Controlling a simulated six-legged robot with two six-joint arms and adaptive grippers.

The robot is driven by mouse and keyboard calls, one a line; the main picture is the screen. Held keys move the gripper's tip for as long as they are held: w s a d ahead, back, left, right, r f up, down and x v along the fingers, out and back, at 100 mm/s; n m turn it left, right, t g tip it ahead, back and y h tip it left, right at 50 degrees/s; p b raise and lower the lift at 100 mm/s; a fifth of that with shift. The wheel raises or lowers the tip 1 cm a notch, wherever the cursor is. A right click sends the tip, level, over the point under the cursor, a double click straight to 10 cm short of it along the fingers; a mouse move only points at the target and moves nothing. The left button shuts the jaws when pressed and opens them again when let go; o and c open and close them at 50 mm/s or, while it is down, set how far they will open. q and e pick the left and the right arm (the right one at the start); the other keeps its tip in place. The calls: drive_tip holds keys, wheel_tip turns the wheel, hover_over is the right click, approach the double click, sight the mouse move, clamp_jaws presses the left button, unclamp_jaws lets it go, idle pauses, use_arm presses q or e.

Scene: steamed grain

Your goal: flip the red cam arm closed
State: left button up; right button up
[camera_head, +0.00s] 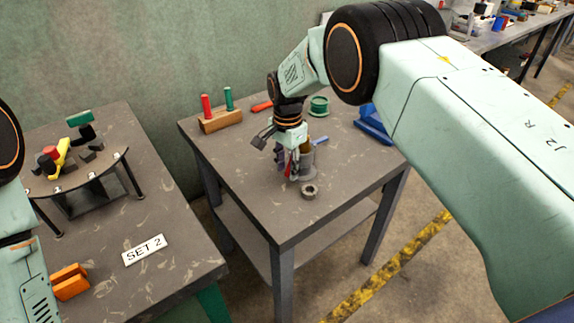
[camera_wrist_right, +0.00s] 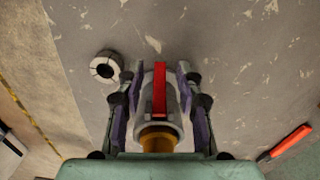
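The red cam arm (camera_wrist_right: 160,90) is a narrow red bar lying along a grey cylindrical fitting (camera_wrist_right: 146,82) with a brass-coloured part (camera_wrist_right: 158,138) at its near end. In the head view the red arm (camera_head: 288,169) is a small, roughly upright strip beside the grey cylinder (camera_head: 307,160) on the middle table. My right gripper (camera_wrist_right: 158,95) is open, its purple-padded fingers on either side of the fitting and red arm, with gaps to the red arm. Whether the pads touch the grey body is unclear. My left arm shows at the left edge; its gripper is out of view.
A grey ring (camera_head: 309,191) lies just in front of the fitting. A wooden block with red and green pegs (camera_head: 220,121), a green spool (camera_head: 319,106) and a blue holder (camera_head: 374,125) stand farther back. The table's front part is clear.

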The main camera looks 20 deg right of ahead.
drive_tip(key=shift+s+d+r, duration=0.1)
drive_tip(key=shift+c, duration=0.3)
drive_tip(key=shift+w, duration=0.2)
drive_tip(key=c, duration=0.4)
drive_tip(key=shift+s, duration=0.1)
clamp_jaws()
drive_tip(key=shift+d+f+t+h+b, duration=0.15)
drive_tip(key=shift+t+h+b, duration=0.15)
drive_tip(key=shift+h, duration=0.25)
drive_tip(key=shift+f+t+h+b, duration=0.15)
drive_tip(key=shift+t+h, duration=0.15)
drive_tip(key=shift+h, duration=0.25)
drive_tip(key=shift+w, duration=0.2)
drive_tip(key=shift+r, duration=0.1)
